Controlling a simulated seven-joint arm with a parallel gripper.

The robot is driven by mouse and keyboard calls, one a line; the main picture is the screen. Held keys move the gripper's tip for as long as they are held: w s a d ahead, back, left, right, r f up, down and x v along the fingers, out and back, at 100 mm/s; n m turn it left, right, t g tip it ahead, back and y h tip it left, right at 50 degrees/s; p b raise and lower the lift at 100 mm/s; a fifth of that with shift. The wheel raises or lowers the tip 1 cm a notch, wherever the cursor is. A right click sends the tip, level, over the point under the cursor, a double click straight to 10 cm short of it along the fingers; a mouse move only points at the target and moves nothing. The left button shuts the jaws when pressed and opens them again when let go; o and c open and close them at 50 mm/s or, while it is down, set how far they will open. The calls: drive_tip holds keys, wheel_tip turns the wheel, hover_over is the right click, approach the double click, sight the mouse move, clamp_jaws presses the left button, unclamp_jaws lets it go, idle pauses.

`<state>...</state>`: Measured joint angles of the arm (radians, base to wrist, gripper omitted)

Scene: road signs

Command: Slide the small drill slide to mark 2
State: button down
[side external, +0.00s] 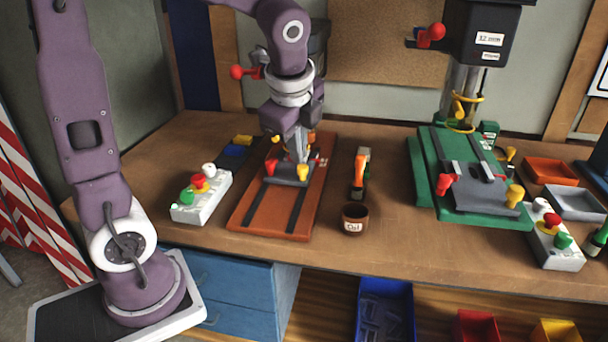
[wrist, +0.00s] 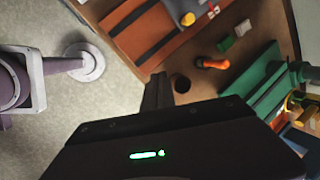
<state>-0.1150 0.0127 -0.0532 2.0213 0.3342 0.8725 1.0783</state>
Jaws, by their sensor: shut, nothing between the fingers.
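The small drill's orange base (side external: 262,224) stands left of centre on the bench, with two dark rails along it. I cannot read mark 2.
A control box (side external: 202,196) stands left of the small drill. An oil pot (side external: 354,219) and an orange-handled tool (side external: 358,176) stand to its right. The green drill base (side external: 428,180) with its own grey slide (side external: 480,195) is further right. Bench space in front of the pot is clear.

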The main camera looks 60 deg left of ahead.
sight(309, 178)
drive_tip(key=w+a+f+m, duration=0.2)
drive_tip(key=w+a+f, duration=0.1)
drive_tip(key=f, duration=0.2)
drive_tip(key=w+a+f+m+g, duration=0.1)
drive_tip(key=w+a+f+m, duration=0.1)
drive_tip(key=f, duration=0.4)
drive_tip(key=w+a+f+m+y, duration=0.1)
drive_tip(key=w+a+f+m, duration=0.2)
drive_tip(key=f, duration=0.3)
drive_tip(key=shift+w+a+f+m+g, duration=0.1)
drive_tip(key=shift+w+a+m+g, duration=0.2)
drive_tip(key=shift+w+m, duration=0.15)
drive_tip(key=a, duration=0.1)
drive_tip(key=w+a, duration=0.1)
drive_tip(key=shift+a, duration=0.35)
drive_tip(key=shift+w+a, duration=0.2)
drive_tip(key=shift+a, duration=0.35)
drive_tip(key=shift+w+a, duration=1.2)
drive_tip(key=shift+w+a+r, duration=0.1)
drive_tip(key=shift+a+r, duration=0.1)
